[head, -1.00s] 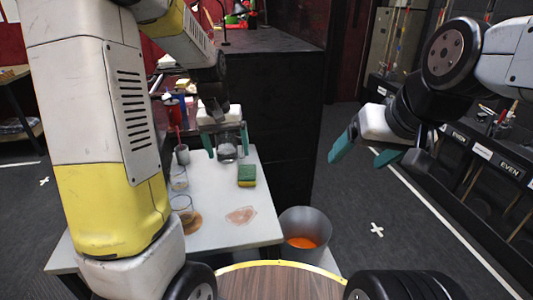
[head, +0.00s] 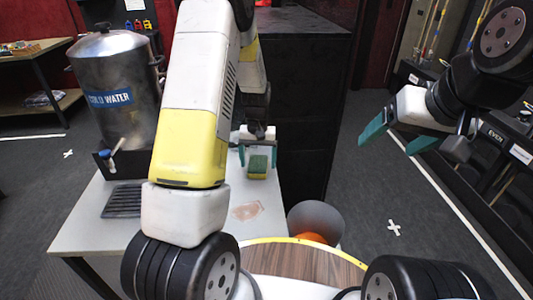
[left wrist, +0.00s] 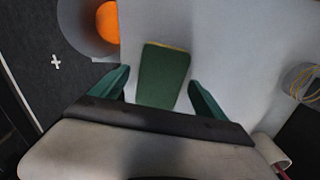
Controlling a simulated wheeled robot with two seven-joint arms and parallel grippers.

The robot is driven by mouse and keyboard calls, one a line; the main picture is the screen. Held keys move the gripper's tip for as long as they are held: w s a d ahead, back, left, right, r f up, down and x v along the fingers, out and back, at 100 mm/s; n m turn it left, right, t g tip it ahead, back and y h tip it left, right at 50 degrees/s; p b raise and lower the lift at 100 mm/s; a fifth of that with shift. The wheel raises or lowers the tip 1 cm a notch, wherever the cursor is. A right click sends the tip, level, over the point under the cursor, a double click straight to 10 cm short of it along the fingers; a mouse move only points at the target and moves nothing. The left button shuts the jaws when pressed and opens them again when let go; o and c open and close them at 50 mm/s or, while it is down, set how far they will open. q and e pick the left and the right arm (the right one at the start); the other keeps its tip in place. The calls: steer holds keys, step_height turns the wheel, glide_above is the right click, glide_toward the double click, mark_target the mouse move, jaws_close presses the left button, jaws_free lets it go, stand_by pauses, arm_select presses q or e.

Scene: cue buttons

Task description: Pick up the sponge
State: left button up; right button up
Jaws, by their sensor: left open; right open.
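The sponge (head: 258,167) has a green top and a yellow lower layer and lies on the white table (head: 70,228). It also shows in the left wrist view (left wrist: 163,76), green with a thin yellow edge. My left gripper (head: 259,155) is open above the sponge, with one teal finger to each side of it. In the left wrist view the sponge lies between and beyond the fingers, and I see no contact. My right gripper (head: 391,142) is open and empty, in the air at the right, far from the table.
A metal water urn (head: 115,85) marked "COLD WATER" stands on the table at the left, by a dark drip grate (head: 122,201). A reddish-brown stain (head: 247,210) lies before the sponge. A grey bin (head: 316,218) with something orange inside stands right of the table.

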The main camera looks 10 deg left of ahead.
mark_target(257, 165)
arm_select(q)
steer(key=shift+f, duration=0.25)
steer(key=c, duration=1.4)
steer(key=shift+r, duration=0.1)
steer(key=shift+r, duration=0.5)
steer(key=r, duration=0.1)
steer(key=s+r, duration=0.1)
steer(key=shift+s+r, duration=0.1)
steer(key=shift+r, duration=0.2)
steer(key=s, duration=0.5)
steer(key=s+r, duration=0.1)
steer(key=s, duration=0.9)
steer(key=shift+d+r, duration=0.15)
steer(key=shift+d, duration=0.15)
